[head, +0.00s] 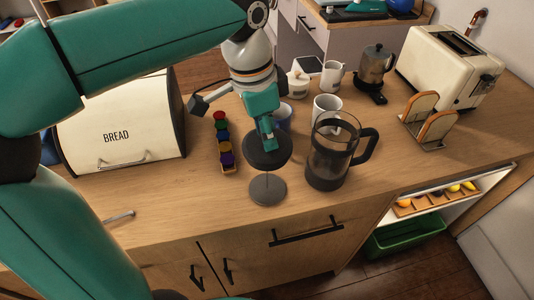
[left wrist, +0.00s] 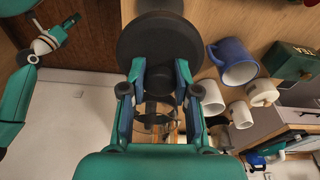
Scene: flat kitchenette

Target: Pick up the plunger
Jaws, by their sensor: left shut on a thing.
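The plunger has a round black lid (head: 267,150), a thin rod and a flat grey disc (head: 267,190) at the bottom. It is upright, left of the glass carafe (head: 333,155) and outside it. I cannot tell whether the disc touches the counter. My left gripper (head: 266,130) is shut on the plunger's top from above. In the left wrist view its fingers (left wrist: 160,72) lie on both sides of the knob, with the lid (left wrist: 160,40) beyond them. Another green arm end (left wrist: 50,38), seemingly my right, shows at that view's left; its jaws are too small to read.
On the wooden counter (head: 150,205) are a bread box (head: 120,125) and a row of coloured capsules (head: 223,140) at left. White mugs (head: 326,105), a blue mug (left wrist: 235,62), a moka pot (head: 375,65) and a toaster (head: 450,65) stand behind or right. The front counter is mostly clear.

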